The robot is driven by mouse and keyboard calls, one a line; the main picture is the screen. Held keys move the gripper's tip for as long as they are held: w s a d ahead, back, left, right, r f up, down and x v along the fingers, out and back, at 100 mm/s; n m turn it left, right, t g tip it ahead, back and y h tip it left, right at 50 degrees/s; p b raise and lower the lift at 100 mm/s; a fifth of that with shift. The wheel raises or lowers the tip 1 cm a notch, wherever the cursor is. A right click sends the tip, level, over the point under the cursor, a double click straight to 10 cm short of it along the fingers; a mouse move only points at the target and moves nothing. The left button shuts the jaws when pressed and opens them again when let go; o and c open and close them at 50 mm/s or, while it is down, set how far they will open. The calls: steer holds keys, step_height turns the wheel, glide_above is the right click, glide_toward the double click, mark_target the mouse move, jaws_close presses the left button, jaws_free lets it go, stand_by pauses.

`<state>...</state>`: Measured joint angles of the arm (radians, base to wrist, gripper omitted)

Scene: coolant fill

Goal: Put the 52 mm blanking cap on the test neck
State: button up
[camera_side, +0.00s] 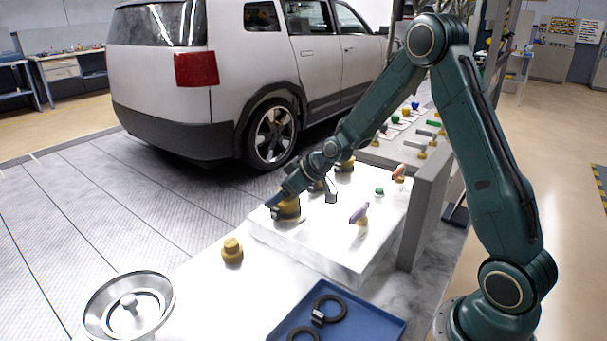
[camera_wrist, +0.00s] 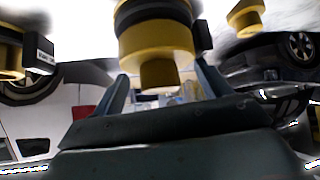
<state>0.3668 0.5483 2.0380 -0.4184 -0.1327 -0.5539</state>
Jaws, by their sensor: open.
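Several yellow-and-black caps stand in a row on the white raised block. The nearest cap (camera_side: 287,212) is under my gripper (camera_side: 283,198) in the side view, partly hidden by it. In the wrist view, which is upside down, a cap (camera_wrist: 157,42) with a yellow knob, a wide yellow disc and a black ring sits between the two fingers of my gripper (camera_wrist: 162,88). The fingers are apart on either side of the knob; I cannot tell whether they touch it. I cannot tell which cap is 52 mm, nor identify the test neck.
A yellow stepped piece (camera_side: 232,251) stands on the lower white bench. A metal bowl (camera_side: 95,317) and a blue tray (camera_side: 380,326) with black rings are in front. A purple-handled piece (camera_side: 359,213) stands on the block. A grey upright panel (camera_side: 426,205) borders it.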

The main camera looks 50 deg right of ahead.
steer(key=shift+s+a+f, duration=0.25)
steer(key=shift+s+a, duration=0.05)
steer(key=shift+a, duration=0.05)
steer(key=v, duration=1.4)
steer(key=shift+w+d+r, duration=0.25)
steer(key=shift+w+d, duration=0.1)
steer(key=shift+w, duration=0.05)
steer(key=s+a+r+g+h, duration=0.1)
steer(key=s+a+r+g, duration=0.1)
steer(key=s+a+r, duration=0.55)
steer(key=s+a+m+g+h, duration=0.1)
steer(key=s+a+m, duration=0.2)
steer(key=s, duration=1.4)
steer(key=shift+s+a, duration=0.3)
